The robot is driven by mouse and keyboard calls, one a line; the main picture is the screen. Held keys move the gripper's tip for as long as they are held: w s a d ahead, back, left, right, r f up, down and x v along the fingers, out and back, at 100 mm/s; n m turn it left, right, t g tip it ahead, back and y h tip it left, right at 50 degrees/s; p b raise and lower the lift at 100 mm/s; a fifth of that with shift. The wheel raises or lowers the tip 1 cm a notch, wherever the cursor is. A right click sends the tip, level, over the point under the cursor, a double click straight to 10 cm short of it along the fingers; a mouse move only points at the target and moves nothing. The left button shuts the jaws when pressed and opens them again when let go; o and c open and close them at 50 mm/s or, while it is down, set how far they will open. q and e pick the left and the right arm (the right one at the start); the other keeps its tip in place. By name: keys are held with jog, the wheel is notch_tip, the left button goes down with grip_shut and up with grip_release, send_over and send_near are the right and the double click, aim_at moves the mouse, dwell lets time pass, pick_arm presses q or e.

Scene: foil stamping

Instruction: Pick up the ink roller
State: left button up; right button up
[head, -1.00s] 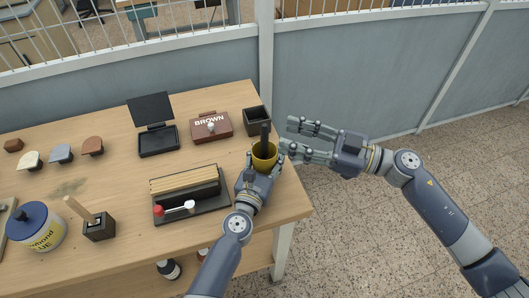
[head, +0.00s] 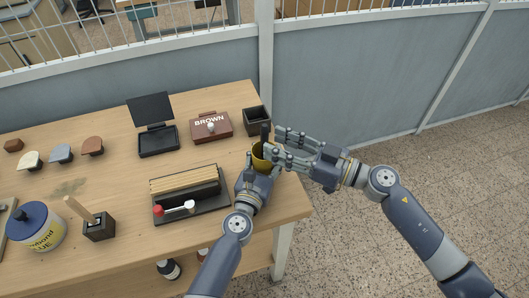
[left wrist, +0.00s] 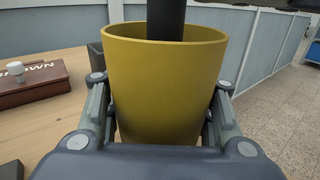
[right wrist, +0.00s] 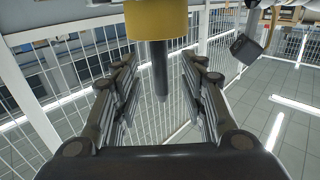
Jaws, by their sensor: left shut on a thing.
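The ink roller shows only as a dark upright handle (head: 265,132) rising out of a yellow cup (head: 259,160); its lower part is hidden in the cup. My left gripper (head: 261,170) is shut on the yellow cup near the table's right edge. In the left wrist view its fingers flank the cup (left wrist: 165,90), with the handle (left wrist: 166,18) inside. My right gripper (head: 275,145) is open beside the handle. In the right wrist view the handle (right wrist: 160,75) lies between the spread fingers, with clear gaps on both sides.
A dark open box (head: 257,119) stands just behind the cup. A brown box (head: 211,127) marked BROWN and a black stand (head: 157,140) are farther left. A black tray (head: 215,207) with wooden strips lies left of my left gripper. Open floor lies to the right.

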aim_at(264, 139)
jog(key=x, duration=0.4)
jog(key=shift+w+a+f, duration=0.1)
jog(key=shift+w+a, duration=0.1)
jog(key=shift+a, duration=0.05)
jog(key=shift+d, duration=0.1)
jog(key=shift+c, duration=0.5)
grip_shut()
notch_tip(264, 139, up, 18)
